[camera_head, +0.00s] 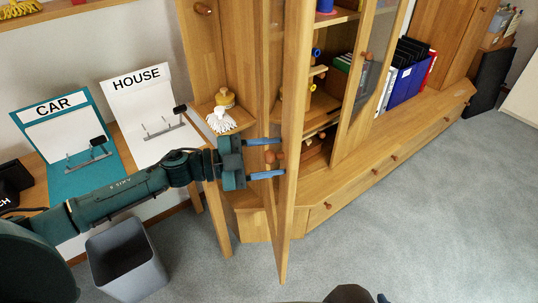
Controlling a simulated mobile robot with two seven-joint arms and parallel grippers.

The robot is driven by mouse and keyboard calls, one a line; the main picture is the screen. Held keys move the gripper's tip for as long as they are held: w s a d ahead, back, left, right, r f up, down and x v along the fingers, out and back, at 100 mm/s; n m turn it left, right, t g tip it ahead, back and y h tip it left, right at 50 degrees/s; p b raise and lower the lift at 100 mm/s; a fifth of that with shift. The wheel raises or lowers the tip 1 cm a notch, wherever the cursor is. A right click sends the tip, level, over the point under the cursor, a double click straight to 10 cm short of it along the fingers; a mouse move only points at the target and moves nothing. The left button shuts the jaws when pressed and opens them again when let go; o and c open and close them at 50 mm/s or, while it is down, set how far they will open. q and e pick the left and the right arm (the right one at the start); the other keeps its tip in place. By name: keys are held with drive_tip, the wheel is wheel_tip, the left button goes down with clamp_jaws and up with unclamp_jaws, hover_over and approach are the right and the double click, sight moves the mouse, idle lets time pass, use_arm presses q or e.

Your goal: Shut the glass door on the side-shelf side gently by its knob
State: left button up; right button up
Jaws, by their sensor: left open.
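The glass door (293,130) on the side-shelf side stands swung open, seen almost edge-on as a tall wooden frame. Its round brown knob (279,155) is on the face toward my left gripper. My left gripper (282,157) is open, its two blue fingers pointing right, one above and one below the knob in the picture. The fingertips are close to the door frame; I cannot tell if they touch it. At the bottom edge a dark rounded shape with a bit of blue shows, perhaps part of my right arm; its jaws cannot be made out.
The corner side shelf (240,126) holds a white-bristled brush (221,118). The other glass door (356,85) has its own knob. Blue and red binders (405,80) stand right. A grey bin (125,262) and the CAR and HOUSE boards are left. The carpet in front is clear.

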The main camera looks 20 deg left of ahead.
use_arm(q)
drive_tip(key=shift+c, duration=0.2)
clamp_jaws()
use_arm(e)
drive_tip(key=shift+w+r, duration=0.1)
drive_tip(key=shift+r, duration=0.2)
